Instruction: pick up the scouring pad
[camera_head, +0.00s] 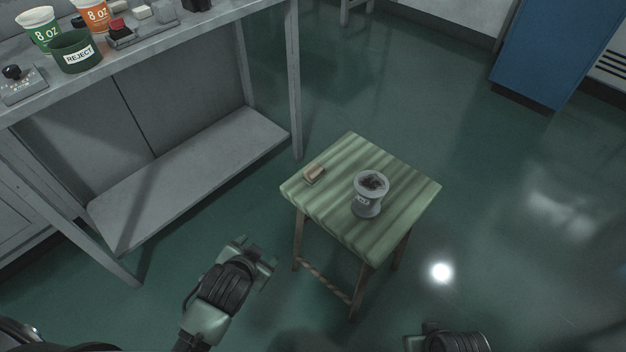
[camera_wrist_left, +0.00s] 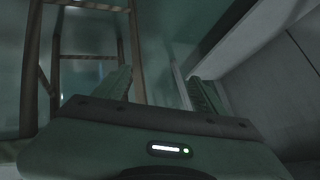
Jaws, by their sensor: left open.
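The likely scouring pad (camera_head: 314,174), a small tan and brownish block, lies near the left corner of the green striped stool (camera_head: 400,195). My left gripper (camera_head: 257,252) is open and empty, lower left of the stool and apart from the pad. In the left wrist view its two fingers (camera_wrist_left: 163,88) stand wide apart with nothing between them; the pad is not visible there. My right arm's end (camera_head: 447,338) shows at the bottom edge; its fingers cannot be made out.
A grey spool-shaped container (camera_head: 367,203) with dark contents stands on the stool, right of the pad. A grey workbench (camera_head: 190,50) at left holds paper cups (camera_head: 40,32) and a dark REJECT bin (camera_head: 76,55). A blue cabinet (camera_head: 553,45) stands far right. Green floor is open at right.

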